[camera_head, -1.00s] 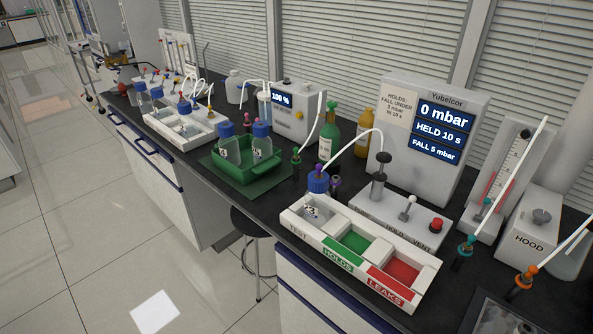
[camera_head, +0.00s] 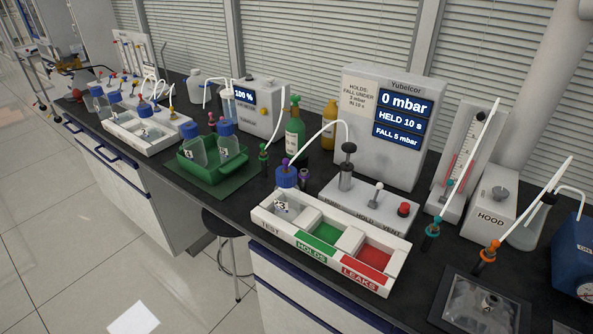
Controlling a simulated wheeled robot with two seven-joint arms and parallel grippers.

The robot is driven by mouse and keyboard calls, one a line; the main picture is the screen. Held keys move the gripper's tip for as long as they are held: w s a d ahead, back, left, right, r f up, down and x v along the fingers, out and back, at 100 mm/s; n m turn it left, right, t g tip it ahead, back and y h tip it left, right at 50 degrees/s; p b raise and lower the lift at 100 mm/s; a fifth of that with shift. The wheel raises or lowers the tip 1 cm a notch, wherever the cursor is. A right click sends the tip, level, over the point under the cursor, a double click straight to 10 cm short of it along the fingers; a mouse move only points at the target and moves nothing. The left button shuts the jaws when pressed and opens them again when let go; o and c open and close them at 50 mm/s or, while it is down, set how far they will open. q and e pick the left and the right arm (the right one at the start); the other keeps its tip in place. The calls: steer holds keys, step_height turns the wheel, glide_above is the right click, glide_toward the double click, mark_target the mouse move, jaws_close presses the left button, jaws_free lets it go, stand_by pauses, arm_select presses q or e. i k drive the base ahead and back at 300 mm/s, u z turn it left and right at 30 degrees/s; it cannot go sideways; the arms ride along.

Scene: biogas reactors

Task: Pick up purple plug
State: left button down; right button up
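A small purple plug (camera_head: 304,178) stands on the dark bench just behind the white three-part tray (camera_head: 262,219), right of a blue-capped bottle (camera_head: 286,178) in the TEST compartment. Its lower part is partly hidden by the tray and bottle. Another small purple piece (camera_head: 286,162) shows at the top of the blue cap, where a white tube meets it. Neither of my grippers is in view.
The Yubelcor gauge unit (camera_head: 360,115), reading 0 mbar, stands behind the tray. A pump base (camera_head: 345,205) with a red button is right of the plug. A green bottle (camera_head: 295,138) and green tray (camera_head: 188,166) are to the left. A grey mat (camera_head: 445,300) lies front right.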

mark_target(285, 161)
steer(key=u, duration=1.6)
steer(key=i, duration=1.75)
steer(key=z, duration=2.9)
